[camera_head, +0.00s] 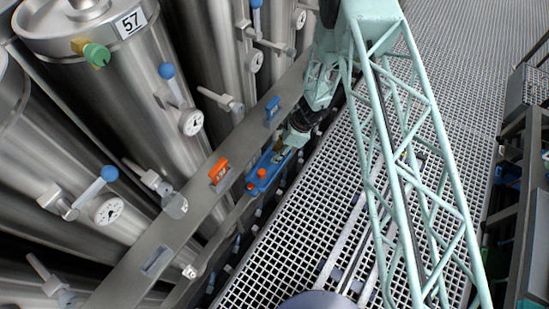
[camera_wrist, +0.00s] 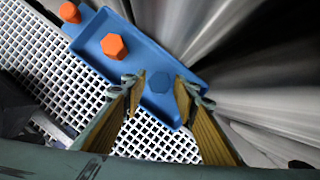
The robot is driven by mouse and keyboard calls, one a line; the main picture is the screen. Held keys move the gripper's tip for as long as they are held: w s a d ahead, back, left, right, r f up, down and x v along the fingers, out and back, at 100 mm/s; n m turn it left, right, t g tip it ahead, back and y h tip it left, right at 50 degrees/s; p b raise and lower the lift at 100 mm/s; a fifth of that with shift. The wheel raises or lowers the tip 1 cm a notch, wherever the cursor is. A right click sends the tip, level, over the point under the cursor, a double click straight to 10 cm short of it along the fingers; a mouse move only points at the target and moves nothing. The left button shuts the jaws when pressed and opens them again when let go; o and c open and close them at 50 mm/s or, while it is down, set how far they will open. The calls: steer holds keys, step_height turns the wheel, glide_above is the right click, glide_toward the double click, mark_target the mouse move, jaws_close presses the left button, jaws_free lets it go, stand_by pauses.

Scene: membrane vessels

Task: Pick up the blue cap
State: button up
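The blue cap (camera_wrist: 160,82) is a hexagonal piece in the blue tray (camera_wrist: 145,42), nearly the same blue as the tray. In the wrist view my gripper (camera_wrist: 160,86) is open, with one yellow-brown finger on each side of the cap. No contact with the cap shows, and I cannot tell the height of the fingertips above the tray. In the head view my gripper (camera_head: 281,150) reaches down over the tray's far end. I cannot make out the blue cap there.
An orange cap (camera_wrist: 114,47) lies in the tray, and another orange piece (camera_wrist: 69,12) is at its corner. Steel vessels (camera_head: 120,90) and a metal rail with an orange clip (camera_head: 219,170) and a blue clip (camera_head: 272,110) stand alongside. White grating (camera_head: 300,215) lies below.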

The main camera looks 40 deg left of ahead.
steer(key=shift+x, duration=1.3)
steer(key=shift+c, duration=0.4)
steer(key=c, duration=0.5)
